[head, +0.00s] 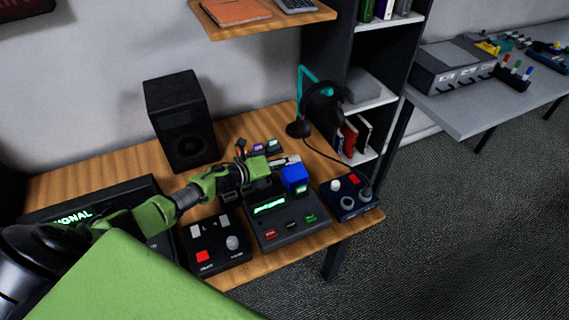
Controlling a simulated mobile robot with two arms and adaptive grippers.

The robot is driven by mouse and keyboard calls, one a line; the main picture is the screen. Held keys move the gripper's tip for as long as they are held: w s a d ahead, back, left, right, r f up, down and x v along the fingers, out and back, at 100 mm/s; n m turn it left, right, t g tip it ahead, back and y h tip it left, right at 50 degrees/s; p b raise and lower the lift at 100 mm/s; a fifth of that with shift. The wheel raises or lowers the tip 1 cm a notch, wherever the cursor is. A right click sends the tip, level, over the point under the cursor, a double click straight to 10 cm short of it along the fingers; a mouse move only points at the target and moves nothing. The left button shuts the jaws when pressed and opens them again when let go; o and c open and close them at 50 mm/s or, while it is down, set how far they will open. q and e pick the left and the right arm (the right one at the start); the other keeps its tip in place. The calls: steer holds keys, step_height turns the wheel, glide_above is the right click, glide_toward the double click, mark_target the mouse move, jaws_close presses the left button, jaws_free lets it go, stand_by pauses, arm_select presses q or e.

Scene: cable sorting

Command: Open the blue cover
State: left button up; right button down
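The blue cover (294,180) is a small box-like blue piece at the back right corner of a black device (268,236) with a lit green display. It looks closed over whatever is under it, and its inside is hidden. My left gripper (290,160) reaches in from the left on a green arm, its pale fingertips just behind and above the cover's top edge. I cannot tell whether they touch the cover. The fingers are small and seen from the side, so their opening is unclear. My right gripper is out of view.
A black box with a red button (217,244) and a dark blue box with knobs (347,197) flank the device on the wooden desk (125,167). A black speaker (181,120) and a headphone stand (302,95) stand behind. Small coloured items lie behind the gripper.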

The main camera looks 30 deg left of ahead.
arm_select(q)
steer(key=v, duration=1.2)
